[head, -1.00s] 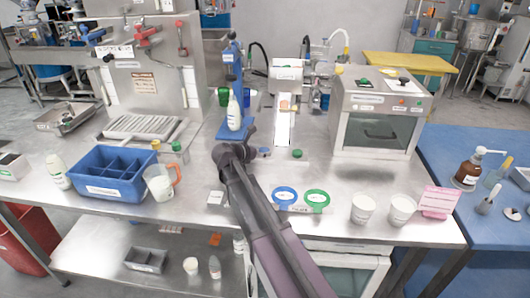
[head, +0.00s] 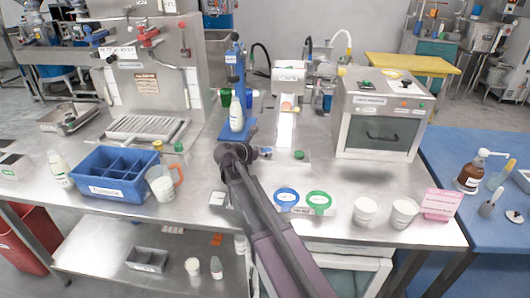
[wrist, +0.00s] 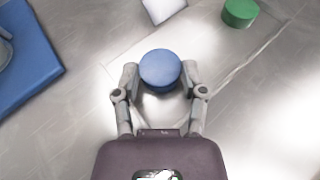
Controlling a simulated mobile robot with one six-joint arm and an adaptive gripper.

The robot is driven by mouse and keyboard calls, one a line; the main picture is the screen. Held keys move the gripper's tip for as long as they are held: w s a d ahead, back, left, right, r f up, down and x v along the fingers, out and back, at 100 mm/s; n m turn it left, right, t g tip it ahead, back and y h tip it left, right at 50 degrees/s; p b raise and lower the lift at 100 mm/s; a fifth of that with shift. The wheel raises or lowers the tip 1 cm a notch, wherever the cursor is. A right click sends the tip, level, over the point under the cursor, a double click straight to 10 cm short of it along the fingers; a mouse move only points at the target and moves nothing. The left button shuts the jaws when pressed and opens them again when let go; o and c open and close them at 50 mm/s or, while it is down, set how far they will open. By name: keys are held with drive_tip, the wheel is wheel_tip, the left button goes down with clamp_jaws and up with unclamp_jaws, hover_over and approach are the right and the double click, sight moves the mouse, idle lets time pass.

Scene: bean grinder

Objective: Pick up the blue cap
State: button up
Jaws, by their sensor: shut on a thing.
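The blue cap (wrist: 160,68) is a round disc between the two fingertips of my gripper (wrist: 161,76) in the wrist view. The fingers are shut on its sides. I cannot tell whether it touches the steel table top or is slightly above it. In the head view my arm (head: 243,170) reaches over the middle of the table, and the cap is mostly hidden at its end.
A green cap (wrist: 240,12) lies to the right, also in the head view (head: 299,155). A blue stand base (wrist: 25,55) is to the left. A white chute (head: 286,130) stands behind. Blue (head: 286,198) and green (head: 319,201) rings lie in front.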

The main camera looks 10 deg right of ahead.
drive_tip(key=shift+r+p, duration=1.55)
drive_tip(key=shift+r, duration=0.1)
drive_tip(key=s+a, duration=0.2)
drive_tip(key=s, duration=0.3)
drive_tip(key=s+a+r+p, duration=0.1)
drive_tip(key=s+a, duration=0.1)
drive_tip(key=s, duration=0.3)
drive_tip(key=s+a, duration=0.2)
drive_tip(key=s, duration=0.3)
drive_tip(key=shift+r, duration=0.2)
drive_tip(key=shift+r, duration=0.1)
